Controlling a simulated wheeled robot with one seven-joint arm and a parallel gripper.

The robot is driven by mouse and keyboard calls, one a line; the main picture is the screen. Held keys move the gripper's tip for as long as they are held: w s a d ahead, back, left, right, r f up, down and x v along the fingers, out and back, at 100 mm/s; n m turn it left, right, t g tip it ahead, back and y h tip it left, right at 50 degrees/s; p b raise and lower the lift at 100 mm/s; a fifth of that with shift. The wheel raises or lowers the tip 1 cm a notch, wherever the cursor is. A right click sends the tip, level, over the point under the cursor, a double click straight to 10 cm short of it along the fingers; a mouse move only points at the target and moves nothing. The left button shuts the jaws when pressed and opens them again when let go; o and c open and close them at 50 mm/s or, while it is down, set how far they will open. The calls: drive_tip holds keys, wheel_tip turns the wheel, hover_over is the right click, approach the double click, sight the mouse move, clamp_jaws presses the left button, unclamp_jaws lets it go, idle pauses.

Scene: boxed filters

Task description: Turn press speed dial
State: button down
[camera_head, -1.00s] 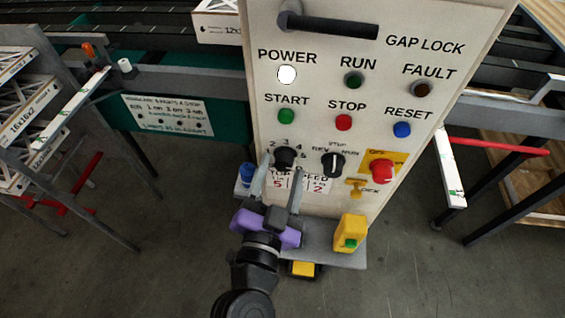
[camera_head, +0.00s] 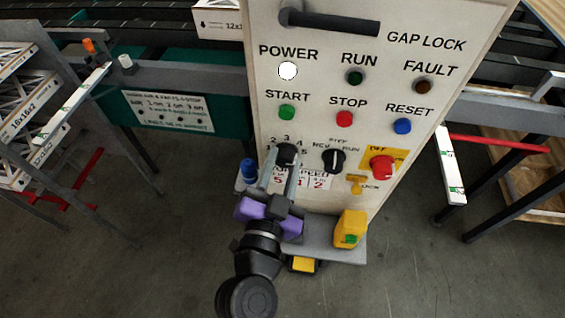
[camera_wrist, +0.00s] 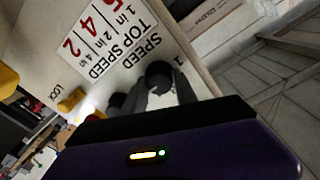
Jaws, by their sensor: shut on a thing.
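The press speed dial (camera_head: 286,152) is a black knob on the white control panel (camera_head: 320,20), with numbers around it. My gripper (camera_head: 284,168) has its grey fingers shut on this dial, one on each side. The fingers hide part of the dial and label in the head view, so I cannot read where the dial points.
Close right of the dial are a black selector knob (camera_head: 334,160) and a red knob (camera_head: 382,167). A blue object (camera_head: 249,170) is left of my gripper.

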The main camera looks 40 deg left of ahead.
drive_tip(key=shift+f, duration=0.1)
drive_tip(key=n+b, duration=0.2)
drive_tip(key=n, duration=0.1)
drive_tip(key=shift+f, duration=0.1)
drive_tip(key=n+b, duration=0.1)
drive_tip(key=n, duration=0.2)
drive_tip(key=shift+n, duration=0.4)
drive_tip(key=n, duration=0.3)
drive_tip(key=shift+n+y, duration=0.3)
drive_tip(key=shift+n, duration=0.1)
drive_tip(key=n, duration=0.4)
drive_tip(key=shift+n+y+p, duration=0.3)
drive_tip(key=shift+n+p, duration=0.1)
drive_tip(key=n+p, duration=0.3)
drive_tip(key=n, duration=0.3)
drive_tip(key=shift+n+y, duration=0.3)
drive_tip(key=shift+n, duration=0.1)
drive_tip(key=n+p, duration=0.3)
drive_tip(key=n, duration=0.2)
drive_tip(key=shift+d+n, duration=0.1)
drive_tip(key=shift+n, duration=0.2)
